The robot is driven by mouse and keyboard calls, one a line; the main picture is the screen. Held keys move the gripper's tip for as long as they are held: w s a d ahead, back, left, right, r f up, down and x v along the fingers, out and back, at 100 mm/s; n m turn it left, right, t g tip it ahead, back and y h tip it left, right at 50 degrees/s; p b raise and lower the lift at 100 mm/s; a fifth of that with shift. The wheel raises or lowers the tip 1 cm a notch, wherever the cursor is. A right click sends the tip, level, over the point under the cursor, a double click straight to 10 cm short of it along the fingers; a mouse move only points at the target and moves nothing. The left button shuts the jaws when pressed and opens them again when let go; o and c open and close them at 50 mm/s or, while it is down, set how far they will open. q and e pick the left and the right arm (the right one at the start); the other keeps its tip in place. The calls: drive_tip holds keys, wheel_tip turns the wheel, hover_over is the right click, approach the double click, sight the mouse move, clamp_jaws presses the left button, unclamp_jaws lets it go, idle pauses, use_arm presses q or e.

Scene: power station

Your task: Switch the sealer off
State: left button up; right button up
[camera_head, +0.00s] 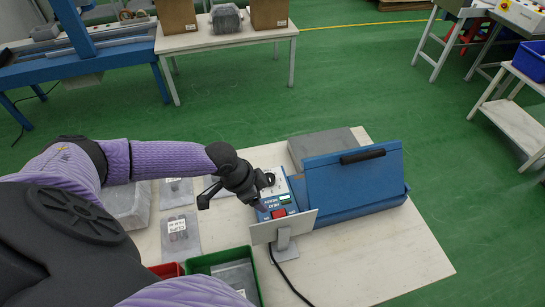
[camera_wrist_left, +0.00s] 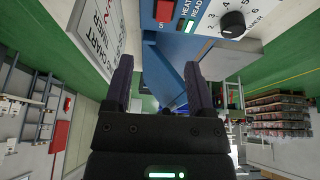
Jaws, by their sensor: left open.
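The sealer (camera_head: 350,190) is a blue machine on a pale table, with a long black handle on its raised blue cover. Its white control panel (camera_head: 272,185) carries a black dial, a lit green lamp (camera_head: 284,198) and a red switch (camera_head: 278,213). In the left wrist view the red switch (camera_wrist_left: 164,10) is at the top edge, beside the lit green lamp (camera_wrist_left: 187,26) and the dial (camera_wrist_left: 233,24). My left gripper (camera_wrist_left: 160,65) is open and empty, with the sealer's blue side beyond its fingers. In the head view my left wrist partly hides the panel. My right gripper is not in view.
A white sign plate (camera_head: 283,227) on a stand is in front of the panel. A green bin (camera_head: 205,262) and a red bin (camera_head: 166,270) are at the table's front left, with grey packages (camera_head: 180,236) behind. The table's front right (camera_head: 390,262) is clear.

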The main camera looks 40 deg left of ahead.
sight(276, 214)
use_arm(q)
drive_tip(key=b+x, duration=0.1)
drive_tip(key=x, duration=0.2)
drive_tip(key=b+x, duration=0.2)
drive_tip(key=x, duration=0.2)
drive_tip(key=a+b+x, duration=0.1)
drive_tip(key=x, duration=0.2)
drive_tip(key=shift+f, duration=0.5)
drive_tip(key=shift+w+d+f+b, duration=0.2)
drive_tip(key=shift+f+b, duration=0.1)
drive_tip(key=shift+f, duration=0.15)
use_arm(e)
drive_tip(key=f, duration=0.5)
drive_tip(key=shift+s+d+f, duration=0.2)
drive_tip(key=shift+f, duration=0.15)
use_arm(q)
clamp_jaws()
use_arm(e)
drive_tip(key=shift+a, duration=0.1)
